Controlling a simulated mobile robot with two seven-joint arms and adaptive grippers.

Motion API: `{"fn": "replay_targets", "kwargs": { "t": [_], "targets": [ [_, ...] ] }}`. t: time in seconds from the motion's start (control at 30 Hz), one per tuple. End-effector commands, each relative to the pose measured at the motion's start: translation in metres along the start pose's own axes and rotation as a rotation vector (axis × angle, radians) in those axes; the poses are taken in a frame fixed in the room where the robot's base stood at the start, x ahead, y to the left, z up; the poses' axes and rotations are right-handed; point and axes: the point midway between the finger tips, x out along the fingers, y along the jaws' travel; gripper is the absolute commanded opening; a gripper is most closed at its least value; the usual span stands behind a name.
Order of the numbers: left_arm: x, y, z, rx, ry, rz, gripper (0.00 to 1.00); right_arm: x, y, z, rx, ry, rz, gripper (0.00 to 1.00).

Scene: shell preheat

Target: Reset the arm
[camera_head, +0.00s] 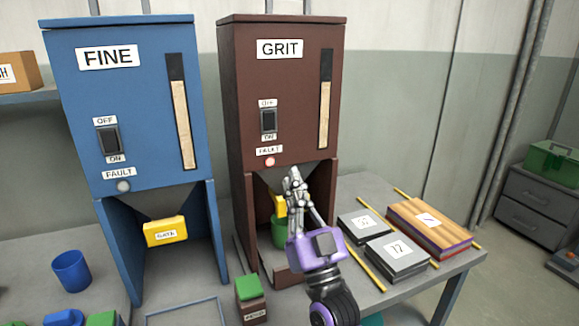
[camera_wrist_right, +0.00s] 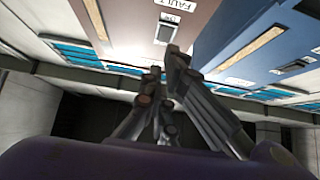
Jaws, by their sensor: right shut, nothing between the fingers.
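My right gripper (camera_head: 294,178) is shut and empty. In the head view it is raised in front of the lower part of the brown GRIT hopper (camera_head: 290,75), just below its lit FAULT lamp (camera_head: 270,161). It partly hides a yellow gate (camera_head: 279,206) and a green cup (camera_head: 279,234) under that hopper. In the right wrist view the closed fingers (camera_wrist_right: 173,62) point up toward the hopper panels. I cannot tell whether the fingers touch anything. My left gripper is not in view.
The blue FINE hopper (camera_head: 125,75) stands left, with a yellow gate (camera_head: 166,231). A blue cup (camera_head: 71,271) stands on the bench. Grey blocks (camera_head: 397,257) and a wooden stack (camera_head: 430,227) lie right of my arm. A green-topped box (camera_head: 250,300) is at the front.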

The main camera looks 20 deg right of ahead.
Motion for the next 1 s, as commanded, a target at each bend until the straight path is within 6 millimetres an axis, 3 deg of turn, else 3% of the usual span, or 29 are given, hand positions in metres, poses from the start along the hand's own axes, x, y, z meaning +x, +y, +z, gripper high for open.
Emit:
{"fn": "replay_targets", "kwargs": {
  "t": [0.17, 0.7, 0.77, 0.87, 1.0],
  "targets": [
    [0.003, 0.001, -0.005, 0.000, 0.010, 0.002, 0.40, -0.011, 0.000, 0.001, 0.000, 0.001, 0.000, 0.00],
    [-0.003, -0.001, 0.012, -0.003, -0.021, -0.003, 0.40, -0.011, -0.001, 0.004, 0.014, -0.013, -0.005, 0.00],
    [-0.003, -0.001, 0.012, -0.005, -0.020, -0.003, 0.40, -0.012, -0.004, 0.013, 0.021, -0.048, -0.018, 0.00],
    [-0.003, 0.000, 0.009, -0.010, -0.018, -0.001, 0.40, -0.020, -0.021, 0.042, 0.036, -0.168, -0.064, 0.00],
    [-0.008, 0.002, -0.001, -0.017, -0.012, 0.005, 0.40, -0.075, -0.034, 0.092, 0.033, -0.417, -0.105, 0.00]
  ]
}}
